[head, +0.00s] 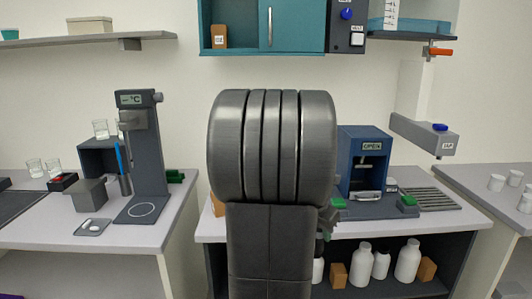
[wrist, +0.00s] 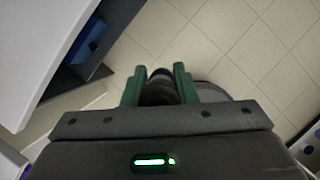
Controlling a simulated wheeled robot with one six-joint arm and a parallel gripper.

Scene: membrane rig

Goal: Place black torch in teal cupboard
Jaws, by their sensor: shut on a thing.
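The teal cupboard (head: 292,30) hangs on the back wall at the top of the head view. Its left part is open and shows a small brown box inside; a panel with an upright handle covers its right part. My gripper (wrist: 158,80) shows in the wrist view with its two green fingers shut on the black torch (wrist: 160,91). The torch is dark and round, seen nearly end-on between the fingers, above the tiled floor. In the head view my arm hides most of the gripper and the torch cannot be made out.
A control box with a blue knob (head: 346,14) adjoins the cupboard's right side. A blue machine (head: 364,160) stands on the middle bench, white bottles (head: 408,260) on the shelf below. A dark stand (head: 146,145) is on the left bench. A grey wall arm (head: 423,133) juts out at right.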

